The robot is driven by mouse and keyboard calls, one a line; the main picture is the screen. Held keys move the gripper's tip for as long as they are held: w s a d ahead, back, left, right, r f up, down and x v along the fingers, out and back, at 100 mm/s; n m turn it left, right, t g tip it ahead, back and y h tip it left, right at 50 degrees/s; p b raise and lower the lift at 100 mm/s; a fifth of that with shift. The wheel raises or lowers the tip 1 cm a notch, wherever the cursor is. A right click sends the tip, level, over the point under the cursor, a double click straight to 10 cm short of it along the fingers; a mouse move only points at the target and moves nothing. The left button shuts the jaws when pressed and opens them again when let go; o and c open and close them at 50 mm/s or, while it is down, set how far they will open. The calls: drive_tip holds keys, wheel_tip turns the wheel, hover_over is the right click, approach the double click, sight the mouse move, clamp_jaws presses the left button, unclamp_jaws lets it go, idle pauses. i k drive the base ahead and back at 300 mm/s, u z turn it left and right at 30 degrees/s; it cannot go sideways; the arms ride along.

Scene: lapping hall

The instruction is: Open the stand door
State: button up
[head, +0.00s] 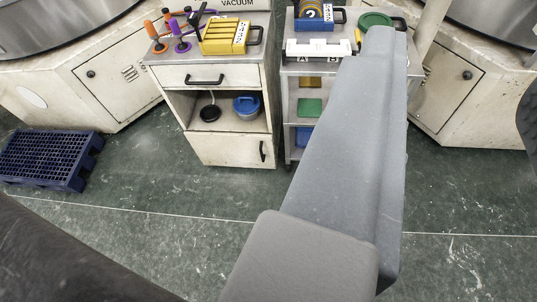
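The stand (176,75) is a cream cabinet in the upper middle of the head view. It has a drawer (230,75) with a horizontal black handle (204,81), an open shelf bay below, and a low door (225,150) at the bottom. The door looks shut, flush with the front. Its upright black handle (262,151) is near its right edge. My grey arm crosses the right half of the view, to the right of the stand and apart from the door in the picture. My gripper is not in view.
A grey shelf cart (290,110) stands right of the stand, partly hidden by my arm. A dark blue pallet (45,160) lies at the left. Large machines flank both sides. The green floor (180,190) before the door is clear.

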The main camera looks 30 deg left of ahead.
sight(255, 150)
drive_tip(key=i, duration=0.85)
drive_tip(key=u, duration=0.05)
